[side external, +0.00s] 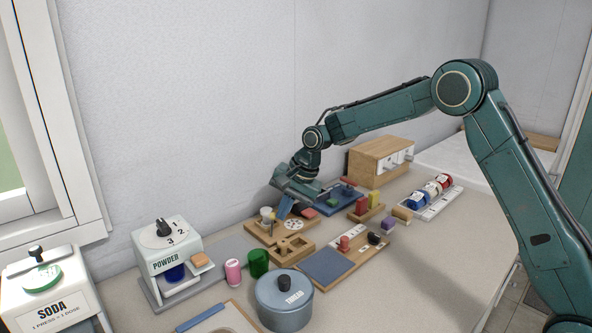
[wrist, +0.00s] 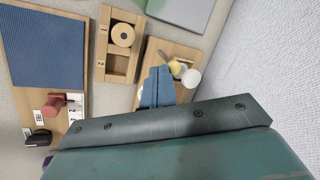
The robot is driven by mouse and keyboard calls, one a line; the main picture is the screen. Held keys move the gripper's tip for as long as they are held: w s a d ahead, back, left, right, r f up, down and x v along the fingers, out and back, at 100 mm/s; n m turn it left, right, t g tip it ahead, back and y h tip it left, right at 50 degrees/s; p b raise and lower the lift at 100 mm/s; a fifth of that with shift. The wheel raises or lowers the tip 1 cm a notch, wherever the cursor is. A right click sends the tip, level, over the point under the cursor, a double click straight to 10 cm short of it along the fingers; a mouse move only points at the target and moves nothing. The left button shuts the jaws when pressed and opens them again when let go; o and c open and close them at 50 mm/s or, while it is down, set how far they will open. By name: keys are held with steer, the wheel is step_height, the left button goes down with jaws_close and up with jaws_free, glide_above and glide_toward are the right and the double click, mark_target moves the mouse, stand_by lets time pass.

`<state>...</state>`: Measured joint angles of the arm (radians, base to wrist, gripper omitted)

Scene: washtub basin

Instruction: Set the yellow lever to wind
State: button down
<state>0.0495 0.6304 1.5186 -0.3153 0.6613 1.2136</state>
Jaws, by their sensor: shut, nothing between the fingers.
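The yellow lever (wrist: 174,67) stands on a small wooden board (wrist: 151,50), beside a white round knob or spool (wrist: 191,78). In the side view the same board (side external: 258,232) has a pale upright piece (side external: 266,213) and a white disc with dark marks (side external: 294,224). My gripper (side external: 284,213) is low over this board. Its blue fingers (wrist: 157,72) are shut and empty, with their tips just left of the yellow lever in the wrist view. Whether they touch it I cannot tell. The fingers hide part of the board, and no wind label is readable.
A wooden two-slot tray (side external: 290,247) stands in front. A board with a blue pad (side external: 327,266), red knob (side external: 344,243) and black knob (side external: 374,238) lies to the right. A blue tray (side external: 342,200) and drawer box (side external: 378,160) stand behind.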

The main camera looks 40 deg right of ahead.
steer(key=shift+a+r, duration=0.15)
steer(key=shift+a, duration=0.95)
steer(key=shift+d, duration=0.15)
steer(key=shift+d+f, duration=0.4)
steer(key=shift+d, duration=0.15)
steer(key=shift+s, duration=0.1)
steer(key=shift+s+d+r, duration=0.4)
steer(key=shift+s+d, duration=0.05)
steer(key=shift+s, duration=0.3)
steer(key=s+a+r, duration=0.4)
steer(key=r, duration=0.5)
steer(key=shift+s, duration=0.3)
